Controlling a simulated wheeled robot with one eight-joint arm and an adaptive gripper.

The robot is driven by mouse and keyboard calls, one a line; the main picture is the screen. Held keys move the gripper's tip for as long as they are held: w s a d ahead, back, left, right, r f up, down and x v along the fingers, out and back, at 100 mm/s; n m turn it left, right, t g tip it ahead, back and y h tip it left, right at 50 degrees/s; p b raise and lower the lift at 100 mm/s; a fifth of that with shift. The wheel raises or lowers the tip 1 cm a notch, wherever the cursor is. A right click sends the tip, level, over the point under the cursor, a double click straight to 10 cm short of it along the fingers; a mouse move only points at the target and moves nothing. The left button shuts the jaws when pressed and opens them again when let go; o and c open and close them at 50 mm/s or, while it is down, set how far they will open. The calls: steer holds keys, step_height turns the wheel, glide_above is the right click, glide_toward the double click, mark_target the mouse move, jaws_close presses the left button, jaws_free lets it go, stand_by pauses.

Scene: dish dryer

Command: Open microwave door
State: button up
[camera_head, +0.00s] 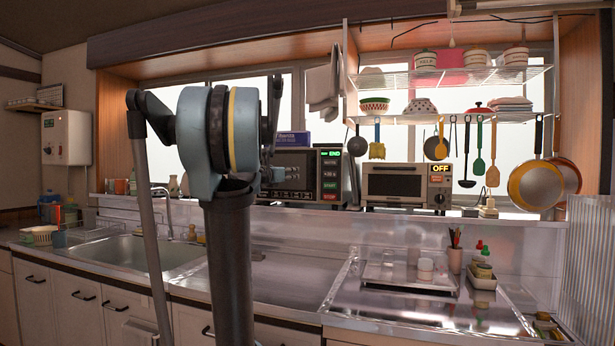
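The black microwave (331,178) stands on the shelf behind the counter, right of my arm. Its control panel, with a lit green display at the top and a red label low down, is on the right side. The dark door (293,175) is left of the panel and looks shut. My arm rises in front and hides the left part of the microwave. I cannot make out my gripper or its fingertips; my own arm links block the view there.
A toaster oven (408,187) with an OFF sign stands right of the microwave. A blue box (293,139) lies on top of the microwave. A sink (130,252) is at left. A wire rack (450,75) with dishes and hanging utensils is above right. The counter front (280,280) is mostly clear.

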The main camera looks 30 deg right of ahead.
glide_above(309, 185)
steer(key=shift+w+d, duration=0.3)
steer(key=shift+w, duration=0.05)
stand_by(0.3)
steer(key=shift+c, duration=0.2)
jaws_close()
